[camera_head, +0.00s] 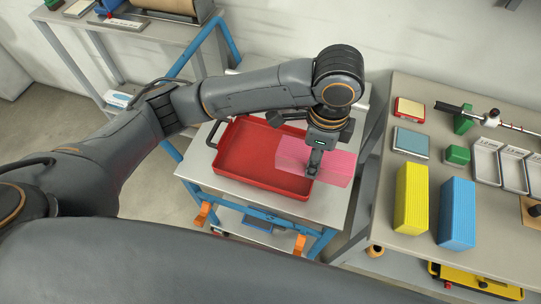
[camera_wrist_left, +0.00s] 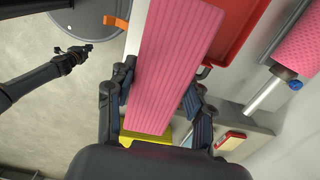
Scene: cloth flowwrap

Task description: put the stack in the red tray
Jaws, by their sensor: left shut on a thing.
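The pink stack (camera_head: 335,166) is a ribbed block between the fingers of my left gripper (camera_head: 315,170). It appears held above the small cart, overlapping the right end of the red tray (camera_head: 225,170) in the head view; its exact height is unclear. The tray is shallow and its visible floor is empty. In the left wrist view the stack (camera_wrist_left: 172,60) runs lengthwise between the left gripper's fingers (camera_wrist_left: 160,100), with the tray (camera_wrist_left: 236,28) to its right. A dark arm end, apparently my right gripper (camera_wrist_left: 80,52), shows at the left; its jaws are too small to read.
The right-hand table holds a yellow stack (camera_head: 411,198), a blue stack (camera_head: 457,213), a green block (camera_head: 457,155) and small white trays (camera_head: 486,162). A grey table (camera_head: 105,22) stands back left. A pink roll (camera_wrist_left: 298,45) on a metal rod shows in the wrist view.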

